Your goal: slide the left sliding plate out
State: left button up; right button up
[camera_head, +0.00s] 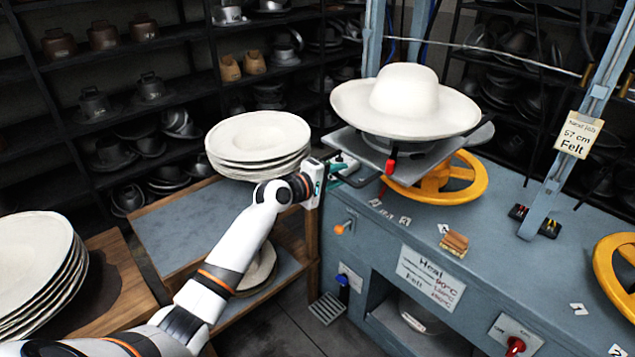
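The left sliding plate (362,147) is a flat grey plate on the blue press bench, under a white wide-brimmed hat (405,102). A dark bent handle (362,182) and a red-tipped lever (390,165) show at its near side. My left gripper (343,168) is at the plate's left front corner, by the end of the dark handle. Its fingers are small and partly merged with the handle, so I cannot tell whether they are open or touch it. My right gripper is out of view.
A yellow handwheel (440,180) sits just right of the plate, and another (620,275) is at the right edge. Blue uprights (590,100) frame the press. Stacked white hat blanks (258,140) stand on a wooden-framed table at left; another stack (35,270) is nearer.

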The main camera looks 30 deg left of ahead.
pick_arm(q)
jog(key=b+v, duration=0.2)
jog(key=v, duration=0.8)
jog(key=shift+s, duration=0.3)
jog(key=shift+a+r, duration=0.1)
